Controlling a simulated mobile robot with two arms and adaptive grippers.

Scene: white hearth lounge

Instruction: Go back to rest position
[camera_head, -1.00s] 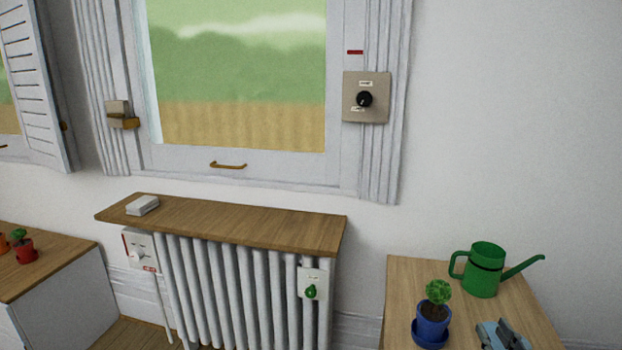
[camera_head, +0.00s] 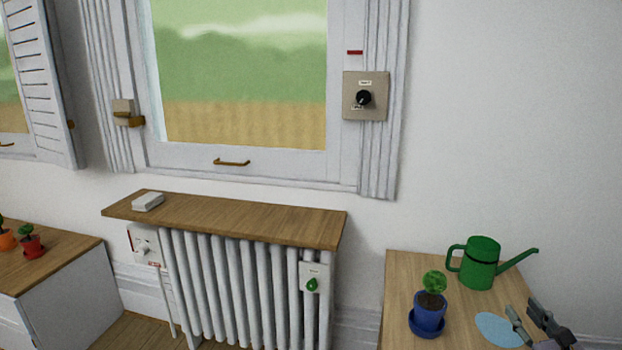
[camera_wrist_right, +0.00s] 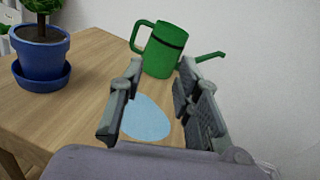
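My right gripper (camera_head: 532,322) is at the lower right of the head view, over the right-hand wooden table. In the right wrist view its two fingers (camera_wrist_right: 158,100) stand apart with nothing between them. A light blue patch (camera_wrist_right: 148,117) on the table shows beyond the fingers, and it also shows in the head view (camera_head: 497,329). The green watering can (camera_head: 480,264) stands upright at the back of the table, apart from the gripper. My left gripper is not in view.
A blue pot with a plant (camera_head: 430,308) stands on the wooden table (camera_head: 405,272), left of the gripper. A radiator (camera_head: 235,285) under a wooden shelf (camera_head: 230,217) is to the left. A knob panel (camera_head: 372,108) is beside the window. Small potted plants (camera_head: 32,243) stand far left.

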